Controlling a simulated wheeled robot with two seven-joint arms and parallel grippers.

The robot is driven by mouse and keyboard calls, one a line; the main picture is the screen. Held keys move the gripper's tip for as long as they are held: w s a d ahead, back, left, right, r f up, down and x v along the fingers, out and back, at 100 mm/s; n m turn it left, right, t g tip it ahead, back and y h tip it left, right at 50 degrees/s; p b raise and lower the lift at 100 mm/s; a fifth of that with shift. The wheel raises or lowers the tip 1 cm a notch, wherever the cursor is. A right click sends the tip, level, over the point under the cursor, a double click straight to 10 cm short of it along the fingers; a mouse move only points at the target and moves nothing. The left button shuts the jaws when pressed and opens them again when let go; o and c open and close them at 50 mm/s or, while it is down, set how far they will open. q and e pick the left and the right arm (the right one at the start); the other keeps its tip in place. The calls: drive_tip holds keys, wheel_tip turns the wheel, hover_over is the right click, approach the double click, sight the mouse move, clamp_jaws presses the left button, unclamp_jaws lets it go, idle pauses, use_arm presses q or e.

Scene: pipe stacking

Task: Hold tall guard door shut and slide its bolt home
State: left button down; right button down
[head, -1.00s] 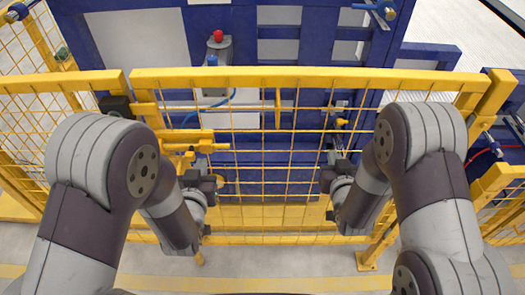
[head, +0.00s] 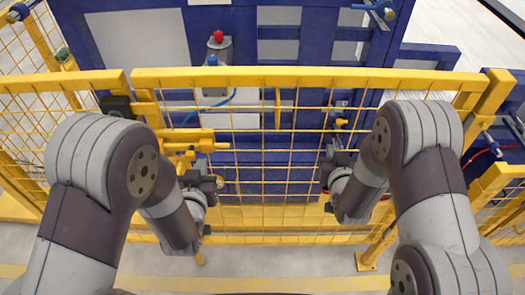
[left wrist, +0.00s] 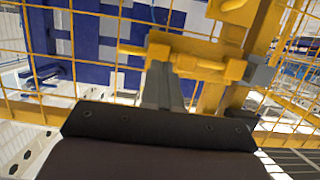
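The tall guard door (head: 300,73) is a yellow frame with wire mesh in the middle of the head view. It looks in line with the fence, though any small gap at its left edge is hard to see. Its yellow bolt (head: 205,146) sits at the door's left side; in the left wrist view the bolt (left wrist: 195,62) lies across with a short knob standing up. My left gripper (head: 205,172) is at the bolt. Its fingers (left wrist: 160,72) look closed together, tips at the bolt by the knob. My right gripper (head: 328,160) is at the mesh on the right; its fingers are hidden.
Fixed yellow fence panels stand left (head: 60,78) and right (head: 500,185) of the door. A dark box (head: 115,105) is on the left post. Behind the mesh stands a blue machine frame (head: 345,60) with a red-topped unit (head: 218,37). Floor in front is clear.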

drive_tip(key=shift+w+r, duration=0.25)
use_arm(q)
drive_tip(key=shift+x, duration=2.1)
use_arm(e)
drive_tip(key=shift+r, duration=0.2)
use_arm(q)
drive_tip(key=shift+a, duration=0.15)
use_arm(e)
drive_tip(key=shift+w, duration=0.1)
use_arm(q)
drive_tip(key=shift+a, duration=2.95)
drive_tip(key=d+v, duration=0.1)
drive_tip(key=v, duration=0.6)
drive_tip(key=shift+d, duration=0.2)
drive_tip(key=shift+w+f, duration=0.15)
drive_tip(key=shift+w, duration=0.1)
use_arm(e)
drive_tip(key=s, duration=0.7)
drive_tip(key=shift+f, duration=0.45)
